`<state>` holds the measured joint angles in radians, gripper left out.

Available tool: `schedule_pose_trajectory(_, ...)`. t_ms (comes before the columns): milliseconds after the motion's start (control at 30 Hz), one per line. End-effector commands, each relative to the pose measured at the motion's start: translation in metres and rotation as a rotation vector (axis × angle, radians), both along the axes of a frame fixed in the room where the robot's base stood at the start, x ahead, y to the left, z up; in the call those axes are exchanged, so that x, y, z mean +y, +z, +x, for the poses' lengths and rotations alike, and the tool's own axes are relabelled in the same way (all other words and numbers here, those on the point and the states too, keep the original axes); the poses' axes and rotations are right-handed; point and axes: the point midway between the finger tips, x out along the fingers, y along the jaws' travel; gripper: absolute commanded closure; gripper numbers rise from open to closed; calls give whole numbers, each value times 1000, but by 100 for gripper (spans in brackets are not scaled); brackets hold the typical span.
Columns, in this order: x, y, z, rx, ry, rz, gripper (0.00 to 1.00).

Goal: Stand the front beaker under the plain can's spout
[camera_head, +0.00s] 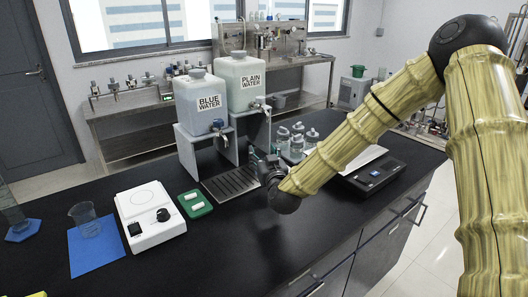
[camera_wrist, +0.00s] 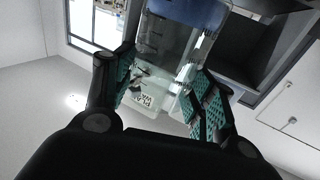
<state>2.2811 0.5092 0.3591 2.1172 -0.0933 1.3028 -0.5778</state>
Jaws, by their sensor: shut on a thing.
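My gripper (camera_head: 266,166) is at the front of the plain can's stand, partly hidden by my own wrist. In the wrist view my gripper (camera_wrist: 164,78) is shut on a clear glass beaker (camera_wrist: 165,40), between its teal pads. The held beaker is hardly visible in the head view. The plain can (camera_head: 238,82), labelled PLAIN WATER, stands on a grey stand with its spout (camera_head: 258,107) at the front, above my gripper. I cannot tell whether the beaker is directly below the spout or touches the surface. A second clear beaker (camera_head: 85,219) stands on a blue mat (camera_head: 92,254).
The blue can (camera_head: 198,100) stands to the left with its own spout (camera_head: 218,126). A slotted drip tray (camera_head: 230,184) lies in front. A white device (camera_head: 150,212), a green tray (camera_head: 194,205), glass bottles (camera_head: 298,143) and a black scale (camera_head: 374,176) are nearby. The front bench is clear.

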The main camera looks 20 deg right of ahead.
Motion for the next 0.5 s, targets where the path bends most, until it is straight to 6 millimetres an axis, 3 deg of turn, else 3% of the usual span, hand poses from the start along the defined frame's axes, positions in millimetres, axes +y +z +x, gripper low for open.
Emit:
schedule_pose_trajectory(200, -24, -6, 45, 4, -9, 0, 75)
schedule_pose_trajectory(500, -43, -12, 93, 5, -6, 0, 75)
